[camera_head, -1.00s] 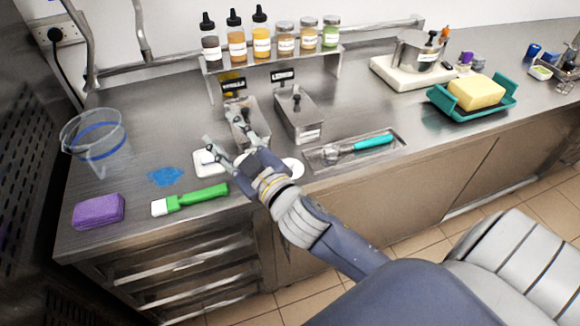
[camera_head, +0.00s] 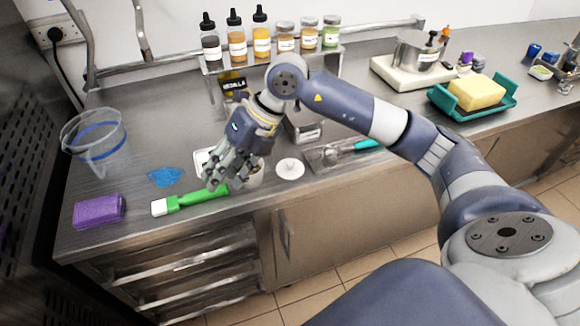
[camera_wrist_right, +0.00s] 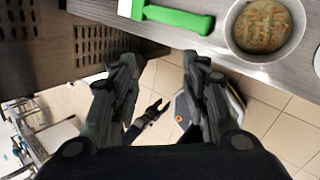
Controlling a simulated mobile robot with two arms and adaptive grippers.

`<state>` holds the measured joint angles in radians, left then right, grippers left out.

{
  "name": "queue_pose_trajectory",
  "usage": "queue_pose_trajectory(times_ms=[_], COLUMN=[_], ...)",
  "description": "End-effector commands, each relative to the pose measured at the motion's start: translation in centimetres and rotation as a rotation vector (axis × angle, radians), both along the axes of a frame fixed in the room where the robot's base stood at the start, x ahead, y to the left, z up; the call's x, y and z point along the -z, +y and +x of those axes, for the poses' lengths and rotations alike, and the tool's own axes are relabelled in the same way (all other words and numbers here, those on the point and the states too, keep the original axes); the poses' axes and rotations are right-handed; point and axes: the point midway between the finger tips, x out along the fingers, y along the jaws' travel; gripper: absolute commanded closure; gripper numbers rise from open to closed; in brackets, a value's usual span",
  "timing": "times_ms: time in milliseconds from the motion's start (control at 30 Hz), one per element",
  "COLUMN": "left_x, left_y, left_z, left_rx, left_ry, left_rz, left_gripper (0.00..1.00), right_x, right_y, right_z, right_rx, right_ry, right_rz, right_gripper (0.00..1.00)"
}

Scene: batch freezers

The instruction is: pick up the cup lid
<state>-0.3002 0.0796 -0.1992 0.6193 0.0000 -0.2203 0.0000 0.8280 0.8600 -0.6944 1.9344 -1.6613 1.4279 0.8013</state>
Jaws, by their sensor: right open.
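The cup lid (camera_head: 290,169) is a flat white disc with a small dark mark at its middle. It lies on the steel counter near the front edge, just right of a pale cup (camera_head: 256,176). The cup stands open with a tan filling, seen from above in the right wrist view (camera_wrist_right: 266,27). My right gripper (camera_head: 220,173) is open and empty. It is above the counter, left of the cup and lid, its fingers pointing down and left over the green-handled brush (camera_head: 205,194). In the right wrist view the gripper (camera_wrist_right: 162,62) has clear space between its fingers.
A purple sponge (camera_head: 99,211), a blue patch (camera_head: 165,177) and a clear pitcher (camera_head: 95,145) are at the left. A tray with a teal-handled scoop (camera_head: 366,145) lies right of the lid. Steel bins behind are partly hidden by my arm.

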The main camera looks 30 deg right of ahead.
Motion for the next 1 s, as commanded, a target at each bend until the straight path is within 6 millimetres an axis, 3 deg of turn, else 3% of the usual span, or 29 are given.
queue_pose_trajectory(times_ms=[33,133,200,333,467,700,1000], left_x=[0.0,0.0,0.0,0.0,-0.3,-0.9,-2.3], left_y=[0.1,0.1,0.1,0.1,0.1,0.1,0.0], left_z=[0.0,0.0,0.0,0.0,0.0,0.1,0.1], left_rx=[0.0,0.0,0.0,0.0,0.0,0.0,0.001], left_ry=[0.0,0.0,0.0,-0.001,-0.001,-0.001,-0.002], left_rz=[0.001,0.001,0.001,0.001,0.001,0.001,0.001], left_gripper=[0.62,0.62,0.62,0.62,0.62,0.62,0.62], right_x=[0.0,-0.2,-0.7,-1.6,-0.9,2.7,5.3], right_y=[-3.3,-9.1,-12.3,-16.1,-17.4,-17.5,-17.5], right_z=[0.8,1.4,1.5,1.3,1.2,1.7,2.1], right_rx=[0.044,0.138,0.197,0.273,0.302,0.3,0.298], right_ry=[0.005,0.037,0.056,0.084,0.098,0.099,0.101], right_rz=[-0.113,-0.307,-0.409,-0.523,-0.563,-0.563,-0.561], right_gripper=[0.58,0.58,0.58,0.58,0.58,0.58,0.58])
